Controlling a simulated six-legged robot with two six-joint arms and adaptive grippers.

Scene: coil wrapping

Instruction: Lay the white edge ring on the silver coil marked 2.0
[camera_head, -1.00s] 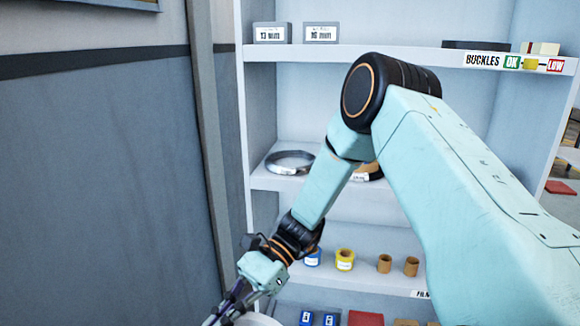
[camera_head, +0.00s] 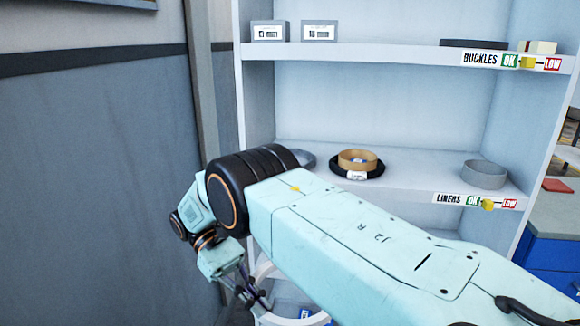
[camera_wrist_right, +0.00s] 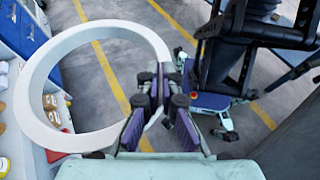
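The white edge ring (camera_wrist_right: 22,95) shows almost whole in the right wrist view. My right gripper (camera_wrist_right: 160,108) is shut on its rim, and the ring stands out to the left of the fingers. In the head view the right gripper (camera_head: 250,292) is low at left of centre, with part of the ring just right of it. A grey coil (camera_head: 304,157) peeks out behind my right arm on the middle shelf. It is mostly hidden, and its marking is not visible. The ring is apart from it and lower. My left gripper is not in view.
Right of the grey coil, a tan ring (camera_head: 357,159) sits on a black coil (camera_head: 372,174). A grey round liner (camera_head: 484,174) stands at the shelf's right end. A shelf (camera_head: 390,55) with boxes is above. A wall (camera_head: 100,170) is close on the left.

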